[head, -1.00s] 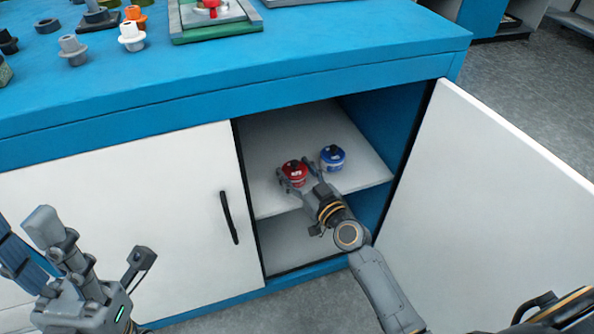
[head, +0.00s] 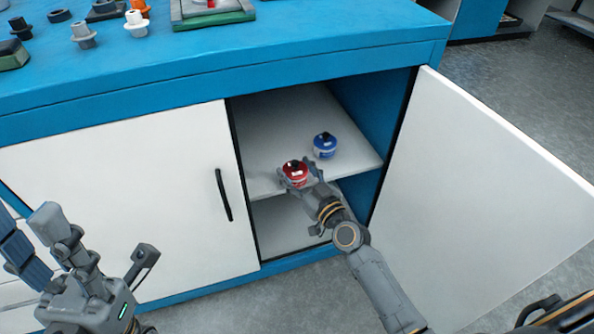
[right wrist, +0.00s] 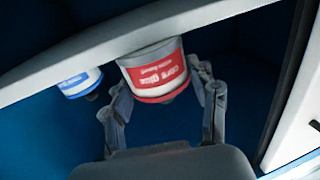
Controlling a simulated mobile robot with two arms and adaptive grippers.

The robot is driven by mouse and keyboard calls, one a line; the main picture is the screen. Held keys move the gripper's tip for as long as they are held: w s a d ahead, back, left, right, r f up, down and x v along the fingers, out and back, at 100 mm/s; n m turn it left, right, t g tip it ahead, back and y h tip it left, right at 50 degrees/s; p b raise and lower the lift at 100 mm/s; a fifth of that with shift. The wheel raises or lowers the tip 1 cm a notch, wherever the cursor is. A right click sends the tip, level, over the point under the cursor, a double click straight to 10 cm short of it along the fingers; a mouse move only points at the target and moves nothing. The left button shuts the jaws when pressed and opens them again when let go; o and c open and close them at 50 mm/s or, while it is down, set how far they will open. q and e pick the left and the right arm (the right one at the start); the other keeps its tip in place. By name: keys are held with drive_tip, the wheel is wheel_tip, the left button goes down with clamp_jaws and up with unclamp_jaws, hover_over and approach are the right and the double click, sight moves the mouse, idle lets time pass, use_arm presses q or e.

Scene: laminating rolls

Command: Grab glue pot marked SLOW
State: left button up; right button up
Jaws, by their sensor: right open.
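A red-and-white glue pot (head: 294,171) with a dark cap is at the front edge of the cabinet shelf. My right gripper (head: 298,181) is open around it. In the right wrist view the red pot (right wrist: 155,70) appears upside down, between the two spread fingers (right wrist: 163,95); the right finger seems to meet its side. Its label is too small and blurred to read fully. A blue-and-white pot (head: 325,146) stands behind and to the right; it also shows in the right wrist view (right wrist: 80,83). My left gripper (head: 105,245) is open and empty at lower left.
The white shelf (head: 275,125) is otherwise clear. The open white door (head: 490,180) stands right of my right arm, and the closed door (head: 120,190) is left of the opening. Fittings lie on the blue worktop (head: 250,50) above.

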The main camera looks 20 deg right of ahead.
drive_tip(key=o, duration=0.4)
drive_tip(key=v, duration=1.2)
